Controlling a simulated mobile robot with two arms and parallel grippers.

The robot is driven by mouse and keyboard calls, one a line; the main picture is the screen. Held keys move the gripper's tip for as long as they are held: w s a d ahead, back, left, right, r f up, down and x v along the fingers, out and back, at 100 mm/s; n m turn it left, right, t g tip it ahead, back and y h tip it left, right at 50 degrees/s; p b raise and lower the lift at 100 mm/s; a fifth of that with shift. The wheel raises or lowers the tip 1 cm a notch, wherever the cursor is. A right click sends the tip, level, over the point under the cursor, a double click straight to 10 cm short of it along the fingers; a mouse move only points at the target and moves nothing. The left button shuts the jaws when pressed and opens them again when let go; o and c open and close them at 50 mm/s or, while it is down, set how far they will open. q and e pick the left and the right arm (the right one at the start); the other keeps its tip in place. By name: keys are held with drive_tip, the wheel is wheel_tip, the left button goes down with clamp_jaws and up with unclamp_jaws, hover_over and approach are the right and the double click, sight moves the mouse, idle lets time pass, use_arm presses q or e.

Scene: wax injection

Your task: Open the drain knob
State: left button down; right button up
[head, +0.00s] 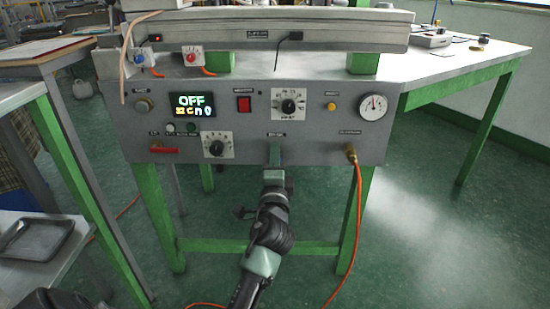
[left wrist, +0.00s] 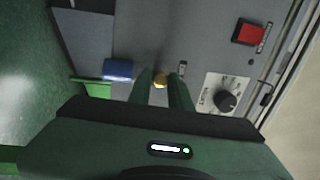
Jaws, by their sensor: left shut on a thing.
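The drain knob shows in the left wrist view as a small brass-coloured piece (left wrist: 159,82) between my finger tips, under a small label on the grey panel. A blue handle-like piece (left wrist: 118,69) sits just beside the fingers; I cannot tell if it joins the brass piece. My left gripper (head: 275,152) reaches the lower middle of the panel (head: 330,150) in the head view and hides the knob there. In the left wrist view its two green fingers (left wrist: 162,88) are closed around the brass piece. My right gripper is not in view.
A red handle (head: 165,150) is at lower left. An orange hose (head: 357,220) hangs right of my arm. A tray (head: 35,240) lies at left.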

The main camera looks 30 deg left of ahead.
use_arm(q)
drive_tip(key=shift+f, duration=0.1)
drive_tip(key=c, duration=1.3)
unclamp_jaws()
drive_tip(key=shift+s, duration=0.1)
drive_tip(key=v, duration=0.7)
drive_tip(key=shift+s+d, duration=0.25)
